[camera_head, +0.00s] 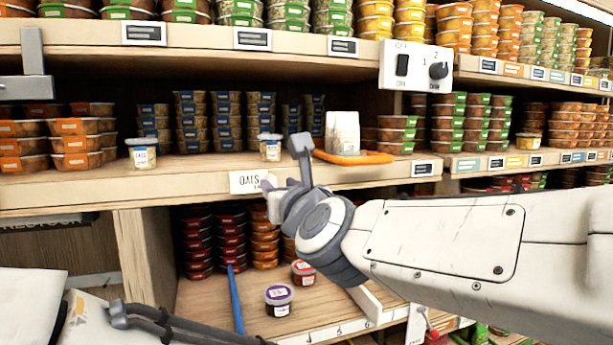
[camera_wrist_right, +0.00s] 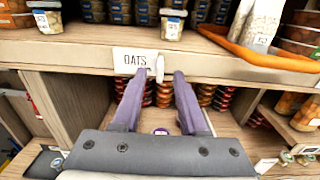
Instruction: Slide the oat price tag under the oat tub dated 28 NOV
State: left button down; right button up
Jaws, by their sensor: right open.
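The white OATS price tag (camera_head: 247,181) is on the middle shelf's front edge; it also shows in the right wrist view (camera_wrist_right: 130,61). Two small tubs with white labels stand near that edge: a left tub (camera_head: 141,153) and a right tub (camera_head: 270,148), which is above and right of the tag. Their dates are too small to read. My right gripper (camera_head: 284,166) is open in front of the edge. In the wrist view its fingertips (camera_wrist_right: 160,74) are just below and right of the tag, around a small pale oval piece.
An orange tray (camera_head: 352,158) with a white bag (camera_head: 342,132) stands right of the right tub. Stacked tubs (camera_head: 192,122) fill the shelf behind. A switch box (camera_head: 415,67) hangs above right. A blue stick (camera_head: 235,300) and a purple-lidded tub (camera_head: 279,300) are below.

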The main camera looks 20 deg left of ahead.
aim_at(275, 181)
jog(key=shift+p+x, duration=0.45)
jog(key=shift+x, duration=1.15)
jog(key=shift+c, duration=0.3)
grip_shut()
